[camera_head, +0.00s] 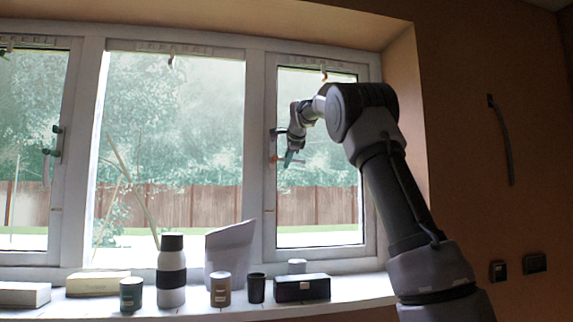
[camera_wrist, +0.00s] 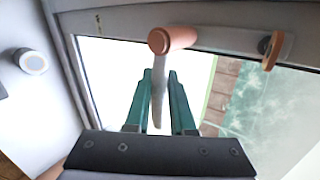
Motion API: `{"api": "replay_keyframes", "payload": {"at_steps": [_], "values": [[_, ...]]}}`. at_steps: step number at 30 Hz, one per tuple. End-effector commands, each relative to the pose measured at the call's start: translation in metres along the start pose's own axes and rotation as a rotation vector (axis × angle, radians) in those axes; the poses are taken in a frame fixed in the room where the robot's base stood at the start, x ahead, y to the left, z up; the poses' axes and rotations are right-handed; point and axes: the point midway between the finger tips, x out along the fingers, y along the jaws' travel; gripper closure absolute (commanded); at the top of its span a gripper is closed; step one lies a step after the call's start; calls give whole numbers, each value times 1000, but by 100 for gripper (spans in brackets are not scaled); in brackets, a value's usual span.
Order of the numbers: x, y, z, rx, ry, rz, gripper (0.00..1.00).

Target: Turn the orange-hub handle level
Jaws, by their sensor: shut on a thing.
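The handle's orange hub (camera_wrist: 172,40) sits on the window stile in the wrist view, and shows small on the right window in the head view (camera_head: 274,159). Its pale grey lever (camera_wrist: 158,88) runs from the hub between my green fingers, roughly square to the stile. The sill lies at the left of the wrist view, so the lever points about sideways into the pane, near level. My gripper (camera_wrist: 160,76) is shut on the lever, and shows beside the hub in the head view (camera_head: 290,157). There the lever is mostly hidden by the gripper.
A second orange-brown fitting (camera_wrist: 273,50) is on the same stile. The left window has another handle (camera_head: 50,152). The sill below holds a black-banded bottle (camera_head: 171,270), a black box (camera_head: 302,288), a brown jar (camera_head: 220,289) and other items. Space around my gripper is clear.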

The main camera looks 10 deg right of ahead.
Motion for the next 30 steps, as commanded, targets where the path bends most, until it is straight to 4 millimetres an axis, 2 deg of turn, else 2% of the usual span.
{"api": "replay_keyframes", "payload": {"at_steps": [9,23,24,26,30], "values": [[-3,-4,1,-78,51,-2,100],[-3,-5,1,-88,57,-2,100],[-3,-5,1,-88,57,-2,70],[-3,-5,1,-88,57,-2,48],[-3,-4,1,-87,57,-1,48]]}}
